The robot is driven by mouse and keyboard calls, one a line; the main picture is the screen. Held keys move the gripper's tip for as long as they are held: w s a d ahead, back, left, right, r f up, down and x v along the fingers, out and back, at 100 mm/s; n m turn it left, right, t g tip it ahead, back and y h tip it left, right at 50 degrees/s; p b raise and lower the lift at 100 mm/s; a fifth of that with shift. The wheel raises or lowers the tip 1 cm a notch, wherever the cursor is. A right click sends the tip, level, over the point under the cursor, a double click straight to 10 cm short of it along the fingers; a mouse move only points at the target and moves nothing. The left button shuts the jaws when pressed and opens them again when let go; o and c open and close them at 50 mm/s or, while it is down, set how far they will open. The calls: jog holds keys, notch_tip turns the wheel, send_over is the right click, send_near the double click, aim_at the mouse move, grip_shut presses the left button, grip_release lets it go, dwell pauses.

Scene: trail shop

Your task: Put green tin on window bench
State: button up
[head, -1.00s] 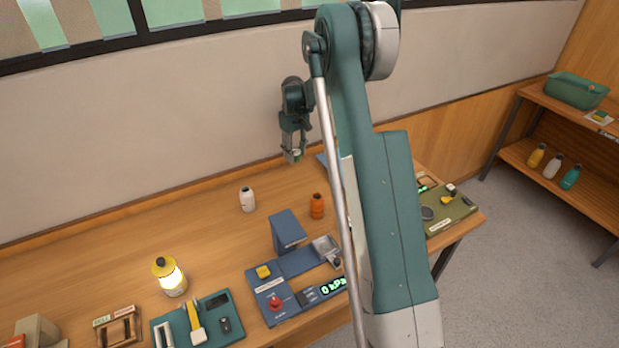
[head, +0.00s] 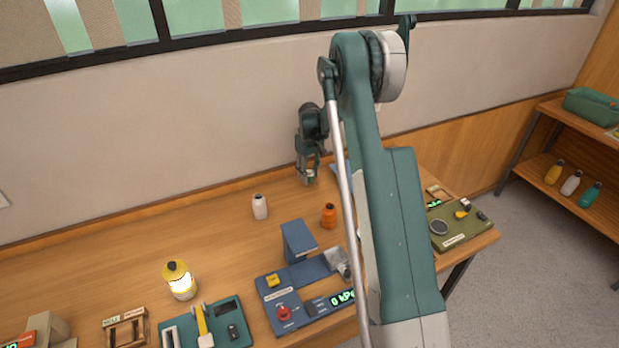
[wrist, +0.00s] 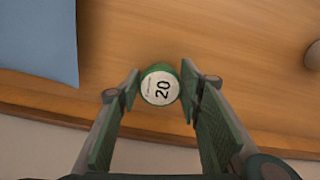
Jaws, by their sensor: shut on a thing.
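In the head view my gripper (head: 309,179) hangs over the back of the wooden bench (head: 110,240) beneath the window, and only a small part of the tin shows there. The bench top (wrist: 230,60) lies under the tin in the wrist view. I cannot tell whether the tin touches it.
A white bottle (head: 260,207) and an orange bottle (head: 329,215) stand near my gripper. A flat blue thing (wrist: 38,40) lies beside the tin.

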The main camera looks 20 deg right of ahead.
aim_at(309, 174)
jog(key=shift+f, duration=0.75)
jog(key=shift+f, duration=0.15)
jog(key=o, duration=0.9)
notch_tip(309, 174, up, 12)
jog(key=shift+r, duration=0.2)
dwell(0.4)
